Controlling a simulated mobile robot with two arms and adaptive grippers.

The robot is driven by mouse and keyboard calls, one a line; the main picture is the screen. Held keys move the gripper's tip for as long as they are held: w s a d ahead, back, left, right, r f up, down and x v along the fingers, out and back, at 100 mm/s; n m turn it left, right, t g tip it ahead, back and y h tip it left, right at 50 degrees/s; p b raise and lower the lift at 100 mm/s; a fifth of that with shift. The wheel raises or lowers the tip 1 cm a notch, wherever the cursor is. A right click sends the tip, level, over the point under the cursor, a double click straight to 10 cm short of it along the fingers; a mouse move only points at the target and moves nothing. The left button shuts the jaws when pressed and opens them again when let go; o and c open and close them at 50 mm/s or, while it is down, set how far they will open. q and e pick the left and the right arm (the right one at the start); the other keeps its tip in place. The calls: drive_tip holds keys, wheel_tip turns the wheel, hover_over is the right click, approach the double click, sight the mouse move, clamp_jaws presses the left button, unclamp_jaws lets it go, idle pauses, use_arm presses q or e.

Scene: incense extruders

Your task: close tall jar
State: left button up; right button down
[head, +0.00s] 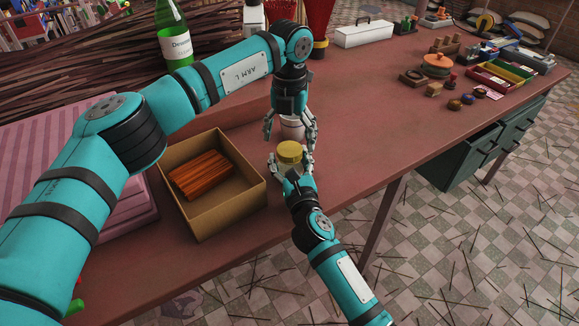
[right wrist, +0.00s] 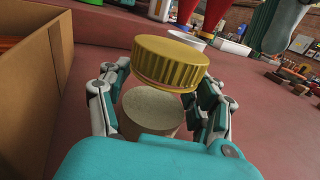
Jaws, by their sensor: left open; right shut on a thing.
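The tall jar (head: 289,164) is pale and see-through, and stands on the table with a gold ridged lid (head: 290,150) at its top. In the right wrist view the lid (right wrist: 170,64) looks slightly tilted above pale contents (right wrist: 153,107); I cannot tell if it is seated. My right gripper (head: 290,166) is shut around the jar's body, one finger on each side, below the lid. My left gripper (head: 290,134) is open just behind the lid, its fingers spread on either side of a white pot (head: 292,126) in the head view. Its contact with anything is unclear.
An open cardboard box (head: 239,206) with orange-brown sticks stands close on the left. A green bottle (head: 176,45) and a red funnel-like object (head: 318,18) stand farther back. The table (head: 365,130) is clear to the right, up to small items and trays at the far end.

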sight(289, 148)
use_arm(q)
drive_tip(key=shift+f, duration=1.65)
drive_tip(key=c, duration=1.1)
drive_tip(key=o, duration=1.1)
drive_tip(key=shift+r, duration=2.3)
